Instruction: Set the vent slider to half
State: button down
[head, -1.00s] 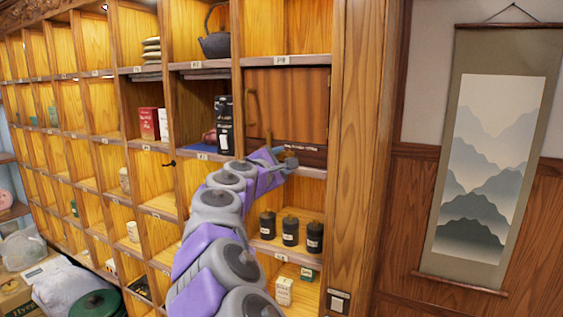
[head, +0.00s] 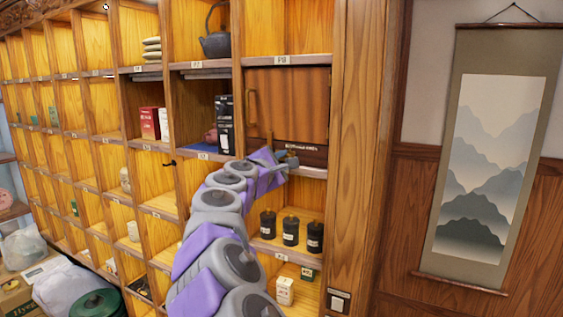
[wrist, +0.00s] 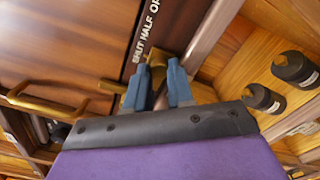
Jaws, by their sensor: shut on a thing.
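A wooden cabinet door (head: 305,105) closes one cubby of the shelf. A dark strip under it bears white lettering, SHUT HALF and a cut-off word, in the wrist view (wrist: 146,28). My gripper (head: 288,160) is at this strip. In the wrist view its blue fingers (wrist: 161,80) are shut on a brass piece, the vent slider's knob (wrist: 162,58), mostly hidden between and behind the fingertips. The fingertips lie alongside the SHUT end of the lettering. The slider's exact setting cannot be read.
A brass door handle (wrist: 45,103) stands out left of the fingers. Dark canisters (head: 290,230) stand in the cubby below. A black box (head: 224,125) is in the cubby to the left. A wooden post (head: 355,150) and a hanging scroll (head: 490,160) are to the right.

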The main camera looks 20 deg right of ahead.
jog(key=shift+s+d, duration=0.95)
jog(key=shift+s, duration=0.25)
jog(key=c, duration=1)
grip_release()
jog(key=shift+w, duration=0.1)
